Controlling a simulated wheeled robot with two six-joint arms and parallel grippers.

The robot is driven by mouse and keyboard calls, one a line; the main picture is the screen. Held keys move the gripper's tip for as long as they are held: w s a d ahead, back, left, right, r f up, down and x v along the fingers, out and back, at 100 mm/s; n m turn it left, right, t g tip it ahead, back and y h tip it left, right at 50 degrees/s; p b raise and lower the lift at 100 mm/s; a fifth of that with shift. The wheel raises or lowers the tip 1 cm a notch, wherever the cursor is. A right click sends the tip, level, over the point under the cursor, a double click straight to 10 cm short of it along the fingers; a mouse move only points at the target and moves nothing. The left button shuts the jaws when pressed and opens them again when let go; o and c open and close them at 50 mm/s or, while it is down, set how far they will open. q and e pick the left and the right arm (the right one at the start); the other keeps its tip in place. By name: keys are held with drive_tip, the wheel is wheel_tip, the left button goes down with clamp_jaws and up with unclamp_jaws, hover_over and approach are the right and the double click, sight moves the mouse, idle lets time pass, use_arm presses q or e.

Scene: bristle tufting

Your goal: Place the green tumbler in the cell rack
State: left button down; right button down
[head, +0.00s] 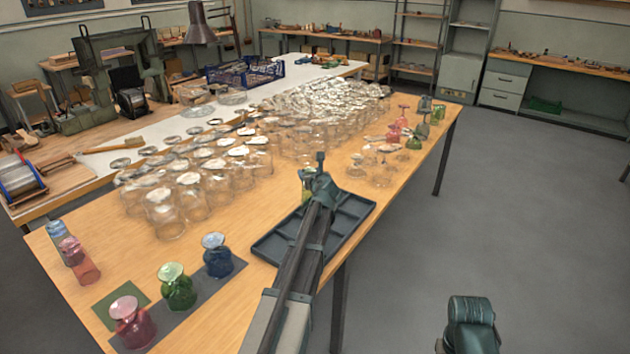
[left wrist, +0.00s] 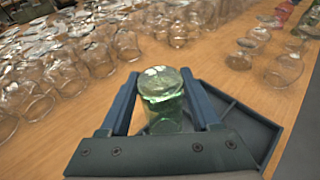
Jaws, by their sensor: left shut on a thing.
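My left gripper (head: 313,182) is shut on the green tumbler (left wrist: 163,100), a clear pale-green glass held between the two blue fingers in the left wrist view. In the head view only a sliver of the tumbler (head: 307,186) shows beside the gripper. The gripper is over the far edge of a dark shallow tray (head: 277,243), which looks like the cell rack. The tray (left wrist: 246,118) also shows behind the right finger in the left wrist view. My arm hides the tray's middle, and I cannot tell the tumbler's height above it.
Many clear glasses (head: 240,170) crowd the table left of and beyond the gripper. Red (head: 132,325), green (head: 177,290) and blue (head: 217,258) glasses stand at the near left. Several pink and green glasses (head: 393,135) stand at the far right. Bare wood lies left of the tray.

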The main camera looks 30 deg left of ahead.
use_arm(q)
drive_tip(key=shift+w, duration=0.5)
drive_tip(key=shift+w+d+f, duration=0.15)
drive_tip(key=shift+w, duration=0.55)
wheel_tip(320, 180, down, 4)
drive_tip(key=b, duration=0.4)
drive_tip(key=shift+w+d, duration=0.1)
drive_tip(key=shift+r, duration=0.25)
drive_tip(key=shift+f, duration=0.1)
drive_tip(key=shift+c, duration=0.5)
unclamp_jaws()
